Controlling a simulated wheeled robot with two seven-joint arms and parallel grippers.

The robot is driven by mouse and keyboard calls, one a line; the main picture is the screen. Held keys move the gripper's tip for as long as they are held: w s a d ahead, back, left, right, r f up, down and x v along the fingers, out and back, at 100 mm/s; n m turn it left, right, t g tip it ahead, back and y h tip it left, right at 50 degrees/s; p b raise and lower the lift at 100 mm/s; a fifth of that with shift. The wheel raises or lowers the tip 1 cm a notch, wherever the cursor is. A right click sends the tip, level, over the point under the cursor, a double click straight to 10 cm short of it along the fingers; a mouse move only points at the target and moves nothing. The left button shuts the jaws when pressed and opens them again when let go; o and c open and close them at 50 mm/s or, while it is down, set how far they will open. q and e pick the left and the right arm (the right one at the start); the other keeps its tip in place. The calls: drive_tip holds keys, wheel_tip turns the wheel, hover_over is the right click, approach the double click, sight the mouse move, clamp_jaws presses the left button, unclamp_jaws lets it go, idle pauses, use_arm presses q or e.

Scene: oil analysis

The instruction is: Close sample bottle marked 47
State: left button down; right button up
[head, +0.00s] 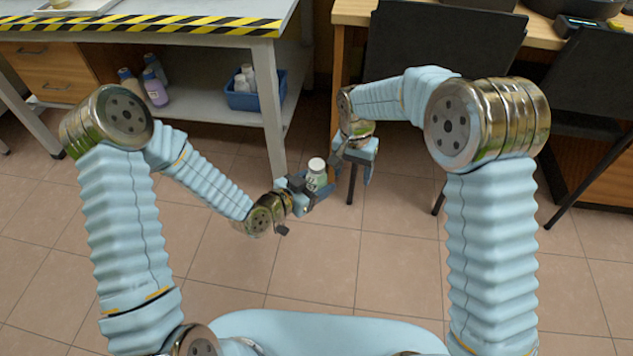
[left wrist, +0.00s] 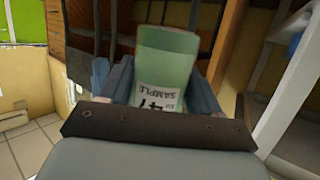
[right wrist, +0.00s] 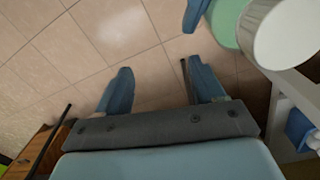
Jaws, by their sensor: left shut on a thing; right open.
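The sample bottle (head: 316,181) is green with a white cap (head: 316,165) at its top. My left gripper (head: 306,190) is shut on its body and holds it upright above the floor. My right gripper (head: 357,160) is open and empty, just right of the bottle. In the right wrist view the white cap (right wrist: 295,35) is large at the upper right, outside the fingers (right wrist: 163,90). Whether the cap is tight cannot be told.
A table with a striped edge (head: 150,24) stands at the back left; its shelf holds bottles and a blue bin (head: 255,98). A wooden desk (head: 350,12) with black chairs (head: 440,45) is at the back right. The tiled floor in front is clear.

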drive_tip(key=s+d+f+n+y, duration=0.1)
drive_tip(key=s+d+f+y, duration=0.15)
drive_tip(key=s+f, duration=0.45)
drive_tip(key=s+d+f+n+y, duration=0.1)
drive_tip(key=s+d+f, duration=0.25)
drive_tip(key=f, duration=0.65)
drive_tip(key=s+d+f+t+y, duration=0.1)
drive_tip(key=s+f, duration=0.2)
drive_tip(key=s, duration=0.9)
drive_tip(key=shift+d, duration=0.25)
use_arm(q)
drive_tip(key=shift+a+r, duration=0.1)
